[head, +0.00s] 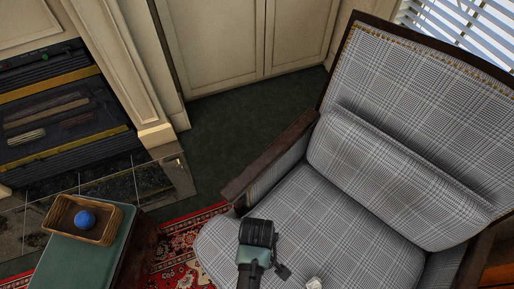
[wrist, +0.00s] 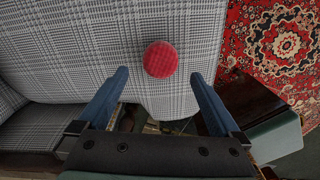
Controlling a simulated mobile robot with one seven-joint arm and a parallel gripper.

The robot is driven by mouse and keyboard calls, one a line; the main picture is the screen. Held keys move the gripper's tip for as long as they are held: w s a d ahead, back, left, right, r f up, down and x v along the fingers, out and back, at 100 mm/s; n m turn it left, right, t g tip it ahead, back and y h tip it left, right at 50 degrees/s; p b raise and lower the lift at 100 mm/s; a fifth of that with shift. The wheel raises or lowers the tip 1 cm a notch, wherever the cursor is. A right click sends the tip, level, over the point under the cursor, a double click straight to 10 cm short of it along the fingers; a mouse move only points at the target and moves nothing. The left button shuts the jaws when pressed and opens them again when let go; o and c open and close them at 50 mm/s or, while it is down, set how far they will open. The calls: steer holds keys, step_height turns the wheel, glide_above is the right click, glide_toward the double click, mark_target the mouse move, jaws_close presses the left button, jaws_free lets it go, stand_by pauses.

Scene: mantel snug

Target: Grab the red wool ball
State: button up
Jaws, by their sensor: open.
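The red wool ball (wrist: 160,59) shows in the wrist view, on the grey checked seat of the armchair (wrist: 70,55), near the seat's edge. My gripper (wrist: 160,77) is open, with its two blue fingers apart and nothing between them. The ball appears just beyond the fingertips, roughly centred between them; I cannot tell the exact gap. In the head view the ball is not seen; my arm covers part of the seat (head: 310,215).
A wicker basket (head: 60,218) with a blue ball (head: 85,218) stands on a green-topped table (head: 75,265) at the left. The armchair has wooden armrests (head: 270,155) and a high back. A patterned red rug (head: 185,245) lies below, and a fireplace (head: 60,110) is behind.

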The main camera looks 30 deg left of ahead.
step_height(320, 180, down, 8)
steer(key=shift+f+b, duration=0.1)
steer(key=shift+b, duration=1.15)
steer(key=c, duration=1.3)
